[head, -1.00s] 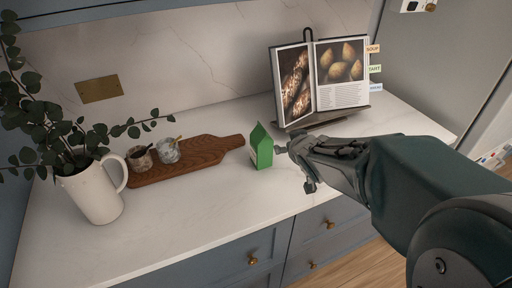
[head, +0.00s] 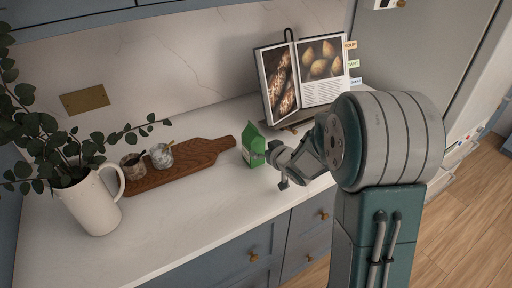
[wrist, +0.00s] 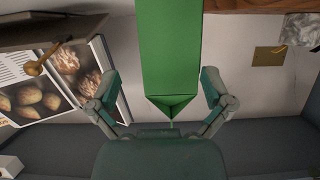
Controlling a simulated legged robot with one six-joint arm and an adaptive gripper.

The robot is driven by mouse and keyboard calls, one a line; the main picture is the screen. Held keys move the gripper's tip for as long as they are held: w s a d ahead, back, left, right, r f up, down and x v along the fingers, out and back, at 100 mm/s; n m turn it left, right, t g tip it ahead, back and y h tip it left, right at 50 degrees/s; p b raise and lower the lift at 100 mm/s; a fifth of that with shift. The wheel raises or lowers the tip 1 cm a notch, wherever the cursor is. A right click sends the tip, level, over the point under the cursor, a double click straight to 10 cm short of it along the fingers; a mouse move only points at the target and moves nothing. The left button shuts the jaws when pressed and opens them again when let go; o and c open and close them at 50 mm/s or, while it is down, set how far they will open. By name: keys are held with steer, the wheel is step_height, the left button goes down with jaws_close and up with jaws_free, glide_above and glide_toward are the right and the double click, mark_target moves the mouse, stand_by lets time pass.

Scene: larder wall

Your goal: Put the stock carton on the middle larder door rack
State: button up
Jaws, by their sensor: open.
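The stock carton is a green gable-topped carton (head: 252,146) standing upright on the white counter. My gripper (head: 275,168) is at its right side in the head view, close to it. In the wrist view the carton (wrist: 170,50) lies between the two spread fingers of my gripper (wrist: 160,92), with a gap on each side. The fingers are open and not closed on it. The carton's lower right part is partly hidden by my gripper in the head view. No larder door rack can be made out.
A wooden board (head: 200,158) with two small jars lies left of the carton. A cookbook on a stand (head: 300,80) is behind it. A white jug (head: 95,205) with leafy branches stands far left. The counter front (head: 190,215) is clear.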

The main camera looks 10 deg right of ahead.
mark_target(256, 149)
steer(key=w+a, duration=0.1)
steer(key=w+a+f, duration=0.1)
steer(key=w+a, duration=0.1)
steer(key=shift+w+f, duration=0.2)
steer(key=shift+f, duration=0.05)
steer(key=shift+w+f, duration=0.1)
steer(key=shift+w, duration=0.15)
steer(key=shift+w+d, duration=0.1)
steer(key=shift+d, duration=0.5)
steer(key=shift+a, duration=0.15)
steer(key=c, duration=1.1)
steer(key=shift+a, duration=0.3)
steer(key=shift+c, duration=0.2)
